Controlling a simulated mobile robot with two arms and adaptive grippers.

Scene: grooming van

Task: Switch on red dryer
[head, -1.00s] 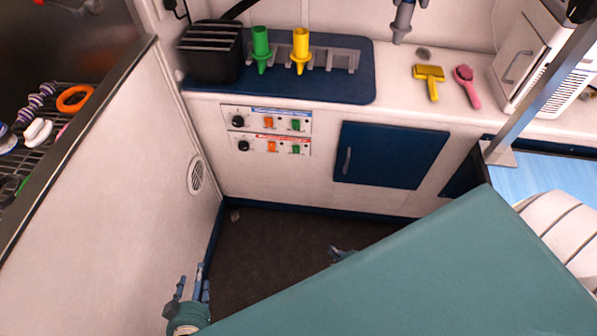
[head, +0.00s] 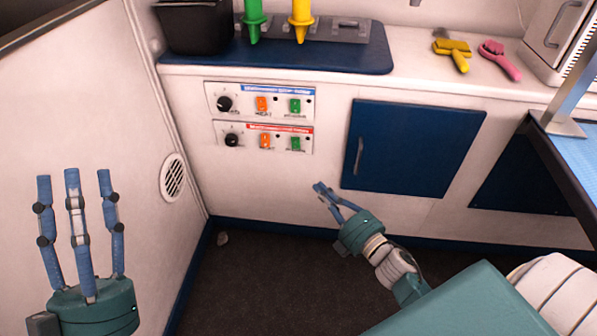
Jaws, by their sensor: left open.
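The red-labelled dryer panel (head: 222,146) is the lower of two control panels on the white cabinet front in the head view. It carries a black knob (head: 232,140), an orange switch (head: 265,141) and a green switch (head: 298,144). The blue-labelled panel (head: 213,88) sits just above with the same layout. My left gripper (head: 78,180) is open and empty, fingers up, in front of the left wall. My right gripper (head: 323,196) is below and right of the red-labelled panel, apart from its switches, pointing up and left; its finger spread is unclear.
A dark blue cupboard door (head: 415,150) is right of the panels. A counter above holds a black bin (head: 195,30), green (head: 254,20) and yellow (head: 301,18) nozzles, a yellow brush (head: 455,52) and a pink brush (head: 499,58).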

